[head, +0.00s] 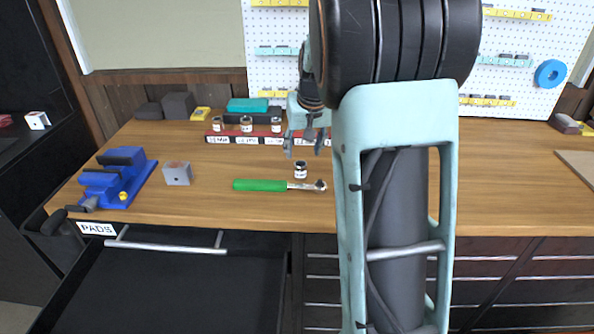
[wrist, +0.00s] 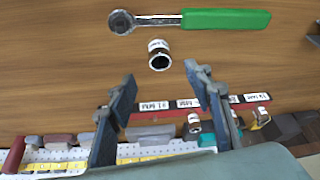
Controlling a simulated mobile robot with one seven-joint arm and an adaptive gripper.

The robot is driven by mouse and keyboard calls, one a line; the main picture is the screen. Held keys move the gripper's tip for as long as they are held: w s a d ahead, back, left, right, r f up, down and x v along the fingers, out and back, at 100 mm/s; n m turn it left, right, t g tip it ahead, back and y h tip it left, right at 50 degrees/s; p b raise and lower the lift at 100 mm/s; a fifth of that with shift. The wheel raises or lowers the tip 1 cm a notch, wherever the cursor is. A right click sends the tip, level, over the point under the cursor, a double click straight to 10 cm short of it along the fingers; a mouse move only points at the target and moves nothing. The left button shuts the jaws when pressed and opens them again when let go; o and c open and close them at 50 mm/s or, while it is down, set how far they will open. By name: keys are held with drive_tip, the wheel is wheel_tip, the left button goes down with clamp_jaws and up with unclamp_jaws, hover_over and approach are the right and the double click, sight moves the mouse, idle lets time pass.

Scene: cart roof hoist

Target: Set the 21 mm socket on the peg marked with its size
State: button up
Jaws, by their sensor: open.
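A small dark-and-silver socket with a white label band (head: 300,169) stands on the bench. It also shows in the wrist view (wrist: 159,56); its size marking is too small to read. My gripper (head: 307,143) is open and empty, above and behind this socket, with the socket beyond the fingertips (wrist: 160,74) in the wrist view. A red rail with white size labels (head: 233,139) lies along the back of the bench; it crosses behind the fingers in the wrist view (wrist: 254,98). Three similar sockets (head: 246,124) stand at the rail. My arm hides its right part; the peg markings are not clearly legible.
A green-handled ratchet (head: 262,185) lies just in front of the socket. A metal block (head: 177,173) and a blue vise (head: 116,179) stand to the left. A teal case (head: 248,105) is behind the rail. An open drawer (head: 170,290) juts out at the front left.

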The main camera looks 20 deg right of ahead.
sight(301, 165)
drive_tip(key=x, duration=0.4)
drive_tip(key=shift+s+p+x, duration=0.15)
drive_tip(key=shift+p+x, duration=0.05)
drive_tip(key=shift+x, duration=1.15)
drive_tip(key=shift+s+p+x, duration=0.15)
drive_tip(key=shift+x, duration=1.2)
drive_tip(key=shift+a+f, duration=0.1)
drive_tip(key=shift+f, duration=0.05)
clamp_jaws()
